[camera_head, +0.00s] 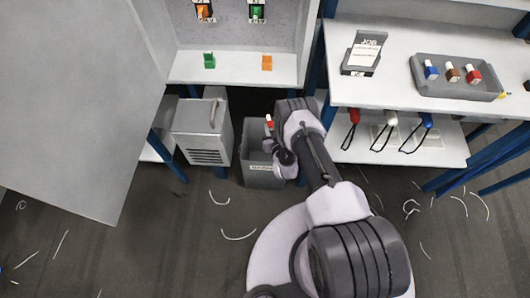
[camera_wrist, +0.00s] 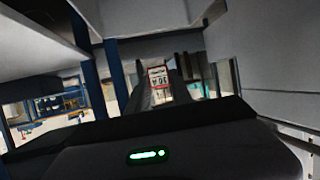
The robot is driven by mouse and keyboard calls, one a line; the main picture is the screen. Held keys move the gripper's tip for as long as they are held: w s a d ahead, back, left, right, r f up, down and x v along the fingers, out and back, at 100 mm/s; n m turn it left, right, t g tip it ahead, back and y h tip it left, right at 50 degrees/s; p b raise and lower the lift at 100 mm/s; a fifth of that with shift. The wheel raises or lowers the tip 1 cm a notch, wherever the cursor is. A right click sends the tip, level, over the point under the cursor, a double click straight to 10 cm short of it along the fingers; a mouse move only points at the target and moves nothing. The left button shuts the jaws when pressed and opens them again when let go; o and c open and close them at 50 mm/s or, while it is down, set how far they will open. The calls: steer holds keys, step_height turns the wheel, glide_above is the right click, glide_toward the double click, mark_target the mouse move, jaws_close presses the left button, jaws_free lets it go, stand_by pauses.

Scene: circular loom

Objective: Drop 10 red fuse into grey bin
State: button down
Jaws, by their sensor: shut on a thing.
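My gripper (camera_head: 268,133) is shut on the red fuse (camera_head: 269,120), a small red and white piece at its tip. The fuse also shows in the wrist view (camera_wrist: 159,78), with printed marks on its face, between the dark fingers. The grey bin (camera_head: 262,179) stands on the floor below and behind the gripper, with a label on its front. In the head view the gripper and fuse appear over the bin's top area; their height above the rim is hard to tell. The arm hides part of the bin's right side.
A grey cabinet box (camera_head: 203,130) stands left of the bin. The right bench holds a tray (camera_head: 455,92) with blue, brown and red fuses, and a lower shelf (camera_head: 395,150) with looped tools. A white shelf (camera_head: 235,72) is above. Pale scraps lie on the floor.

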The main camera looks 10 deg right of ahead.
steer(key=f+b, duration=0.4)
steer(key=f, duration=0.1)
steer(key=shift+s+f+b, duration=0.2)
steer(key=shift+s+b, duration=0.05)
steer(key=shift+b, duration=0.05)
steer(key=c, duration=1.1)
jaws_free()
steer(key=shift+o, duration=0.2)
steer(key=p+v, duration=0.9)
steer(key=v, duration=0.8)
steer(key=shift+s+p, duration=0.25)
steer(key=shift+p, duration=0.1)
